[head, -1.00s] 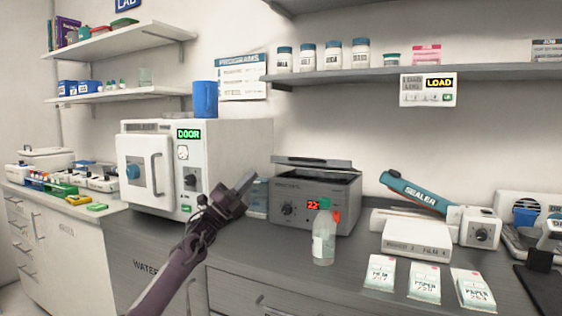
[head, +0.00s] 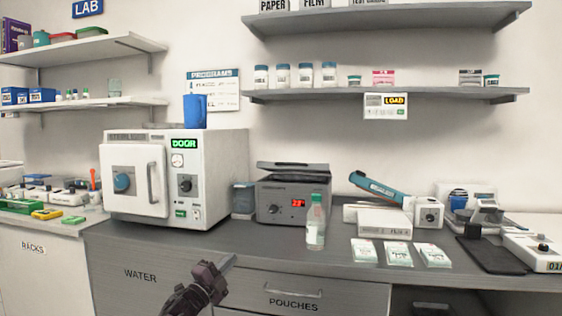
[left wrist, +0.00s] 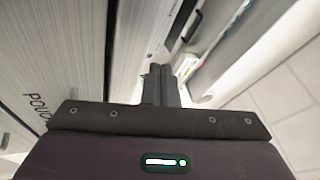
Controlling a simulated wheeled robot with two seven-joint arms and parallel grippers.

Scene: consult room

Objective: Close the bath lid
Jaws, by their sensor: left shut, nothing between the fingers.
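The bath (head: 272,206) is a grey box with a red display and a round knob on its front, standing on the dark counter. Its dark lid (head: 293,166) shows as a thin slab above the rear of the box, with a gap under it, so it looks raised. My left gripper (head: 226,266) is shut and empty, low in front of the counter's drawer fronts, apart from the bath. Its closed fingers also show in the left wrist view (left wrist: 160,85), pointing along the cabinet fronts. My right gripper is not in view.
A clear bottle with a green cap (head: 316,225) stands at the bath's front right. A white autoclave (head: 215,180) stands left, with a blue container between. Pouch packs (head: 398,254), a white box (head: 384,222) and a blue-handled sealer (head: 428,214) lie right. A shelf (head: 420,96) hangs above.

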